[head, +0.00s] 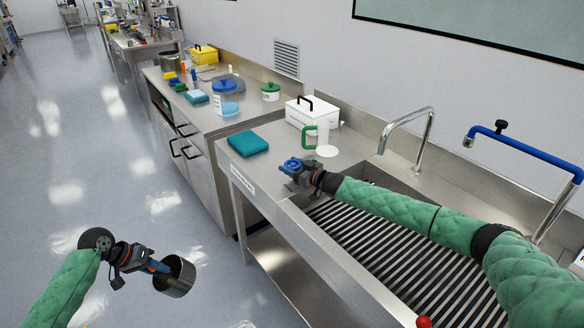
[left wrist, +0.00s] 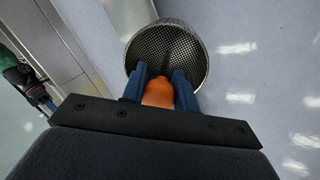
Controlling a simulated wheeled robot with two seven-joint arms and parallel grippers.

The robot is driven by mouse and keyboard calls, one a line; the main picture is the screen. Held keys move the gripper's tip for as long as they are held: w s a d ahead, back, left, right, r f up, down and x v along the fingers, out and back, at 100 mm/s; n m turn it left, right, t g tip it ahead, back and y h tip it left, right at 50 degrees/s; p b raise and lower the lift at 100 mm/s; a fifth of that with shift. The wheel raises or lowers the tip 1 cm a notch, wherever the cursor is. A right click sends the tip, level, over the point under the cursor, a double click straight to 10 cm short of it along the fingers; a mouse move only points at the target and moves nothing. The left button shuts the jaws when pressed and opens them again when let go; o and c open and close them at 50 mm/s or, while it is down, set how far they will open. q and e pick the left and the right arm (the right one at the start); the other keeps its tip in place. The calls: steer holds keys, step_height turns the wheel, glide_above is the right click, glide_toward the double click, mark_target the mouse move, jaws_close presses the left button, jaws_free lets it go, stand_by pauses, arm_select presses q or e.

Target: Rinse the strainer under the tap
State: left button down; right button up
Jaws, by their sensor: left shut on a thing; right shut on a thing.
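The strainer (head: 175,277) is a dark metal mesh basket. My left gripper (head: 158,267) is shut on its orange handle and holds it over the open floor, left of the sink counter. In the left wrist view the mesh bowl of the strainer (left wrist: 172,45) lies just beyond the blue fingers (left wrist: 158,88). The tap (head: 410,130) is a curved steel spout behind the sink. My right gripper (head: 294,166) is at the sink's left end, above the counter. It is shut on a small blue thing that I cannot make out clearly.
The sink (head: 370,245) has a slatted bottom, and my right arm crosses above it. A blue pipe with a black knob (head: 501,127) stands at the right. A white box (head: 311,112), a green-handled item (head: 309,137) and a teal cloth (head: 248,143) are on the counter.

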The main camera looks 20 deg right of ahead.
arm_select(q)
steer(key=shift+f, duration=0.15)
arm_select(e)
steer(key=shift+m+t+h, duration=0.4)
steer(key=shift+m+h, duration=0.1)
steer(key=shift+h, duration=0.2)
arm_select(q)
steer(key=shift+a, duration=0.1)
arm_select(e)
steer(key=o, duration=1)
arm_select(q)
steer(key=shift+f, duration=0.15)
arm_select(e)
steer(key=shift+s+d+f, duration=0.1)
steer(key=shift+s+d, duration=0.1)
steer(key=shift+s, duration=0.05)
arm_select(q)
step_height(320, 180, down, 3)
steer(key=b, duration=0.3)
steer(key=shift+f+b, duration=0.1)
steer(key=shift+b, duration=0.25)
steer(key=shift+f, duration=0.1)
arm_select(e)
steer(key=v, duration=1.1)
steer(key=shift+s, duration=0.2)
steer(key=shift+d, duration=0.1)
